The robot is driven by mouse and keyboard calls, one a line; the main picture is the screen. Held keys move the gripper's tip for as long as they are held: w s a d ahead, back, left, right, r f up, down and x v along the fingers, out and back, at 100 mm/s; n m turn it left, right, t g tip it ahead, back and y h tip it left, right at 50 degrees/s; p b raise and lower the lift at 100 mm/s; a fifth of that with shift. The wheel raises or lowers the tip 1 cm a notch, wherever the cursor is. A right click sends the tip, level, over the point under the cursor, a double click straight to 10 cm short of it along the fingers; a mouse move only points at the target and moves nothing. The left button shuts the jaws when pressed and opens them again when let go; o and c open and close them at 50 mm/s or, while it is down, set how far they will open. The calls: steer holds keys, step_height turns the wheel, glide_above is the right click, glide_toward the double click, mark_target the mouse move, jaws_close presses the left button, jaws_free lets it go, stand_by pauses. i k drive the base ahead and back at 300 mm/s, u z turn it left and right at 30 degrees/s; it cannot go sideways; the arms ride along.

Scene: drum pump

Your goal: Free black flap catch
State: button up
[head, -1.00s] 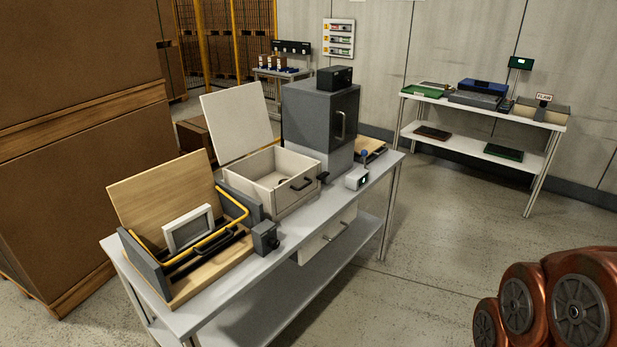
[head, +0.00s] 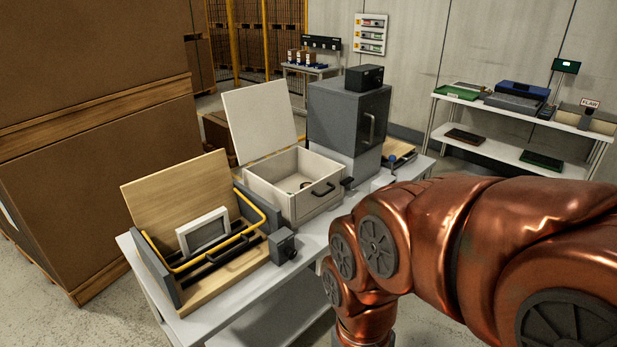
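My gripper is not in view; only the copper-coloured links of my arm show, and they run off the bottom edge. On the grey bench stands a wooden box with a raised wooden flap (head: 178,190), a yellow bar (head: 190,268) and black bars across it. A small white frame (head: 204,232) leans inside. A dark block with a round knob (head: 283,245) sits at its right end. A white box (head: 292,205) with its lid (head: 260,122) up has a black handle (head: 323,189) and a small black piece (head: 347,183) at its right corner. I cannot tell which black part is the catch.
A grey cabinet (head: 347,120) with a black box on top stands behind the white box. My arm hides the bench's right front. Large brown cartons (head: 100,170) stand close at the left. A white shelf table (head: 520,148) stands at the back right.

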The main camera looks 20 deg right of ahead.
mark_target(345, 183)
steer(key=u, duration=0.05)
steer(key=i, duration=0.85)
steer(key=z, duration=0.3)
